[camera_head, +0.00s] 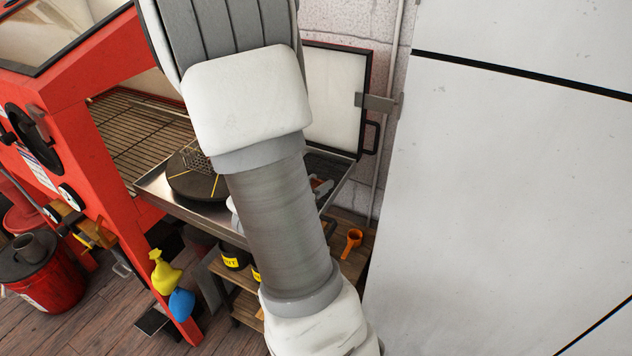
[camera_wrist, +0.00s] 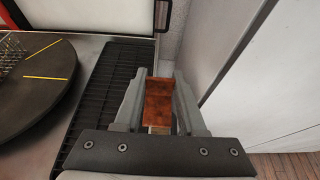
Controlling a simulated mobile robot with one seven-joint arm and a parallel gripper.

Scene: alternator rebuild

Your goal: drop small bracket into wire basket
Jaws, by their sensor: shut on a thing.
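A rusty brown bracket (camera_wrist: 158,101) is between the two grey fingers of my gripper (camera_wrist: 160,82) in the wrist view. The fingers are shut on its sides. The wire basket (camera_wrist: 11,52) shows only in part at the left edge of that view, on a dark round turntable with yellow lines. My gripper is to the right of the basket and apart from it. In the head view the wire basket (camera_head: 196,158) is partly hidden behind my arm, and the bracket cannot be made out.
The dark turntable (camera_head: 190,183) rests on a metal tray (camera_head: 165,198) at the opening of a red cabinet (camera_head: 95,70). A black slatted grate (camera_wrist: 98,100) lies right of the turntable. A large white panel (camera_head: 510,180) stands close on the right. The cabinet's door (camera_head: 335,100) stands open.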

